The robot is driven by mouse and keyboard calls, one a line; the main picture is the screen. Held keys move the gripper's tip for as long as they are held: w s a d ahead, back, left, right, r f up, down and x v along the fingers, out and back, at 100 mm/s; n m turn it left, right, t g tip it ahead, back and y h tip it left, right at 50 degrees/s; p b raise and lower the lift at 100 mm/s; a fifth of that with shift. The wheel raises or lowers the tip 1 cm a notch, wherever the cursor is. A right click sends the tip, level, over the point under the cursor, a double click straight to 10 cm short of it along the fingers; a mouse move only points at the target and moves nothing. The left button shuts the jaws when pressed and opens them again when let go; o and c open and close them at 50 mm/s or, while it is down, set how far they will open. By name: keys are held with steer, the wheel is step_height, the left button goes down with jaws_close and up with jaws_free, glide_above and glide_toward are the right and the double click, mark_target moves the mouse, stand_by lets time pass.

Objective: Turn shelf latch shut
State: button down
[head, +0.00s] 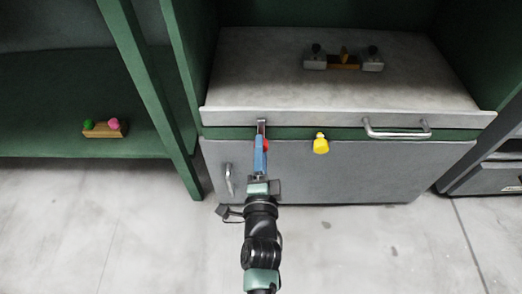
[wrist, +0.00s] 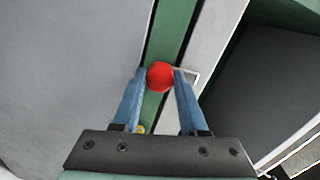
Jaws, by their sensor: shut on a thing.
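A round red latch knob (wrist: 160,77) sits at the green strip between the grey shelf and the grey front panel below it. My gripper (wrist: 159,80) has its two blue fingers on either side of the knob, shut on it. In the head view my gripper (head: 262,143) reaches the left part of the shelf front, and only a bit of red shows beside the fingers. A yellow knob (head: 320,144) hangs at the same green strip, to the right of my gripper. The latch's turning part is mostly hidden, so its angle cannot be told.
The grey shelf (head: 260,85) bears a small block with dark knobs (head: 343,60). Metal bar handles sit at the shelf's right (head: 397,130) and on the lower panel's left (head: 229,180). A green post (head: 150,90) stands left. The floor in front is clear.

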stand_by(0.3)
steer(key=shift+c, duration=2.2)
jaws_free()
steer(key=s+p, duration=0.4)
steer(key=s, duration=0.9)
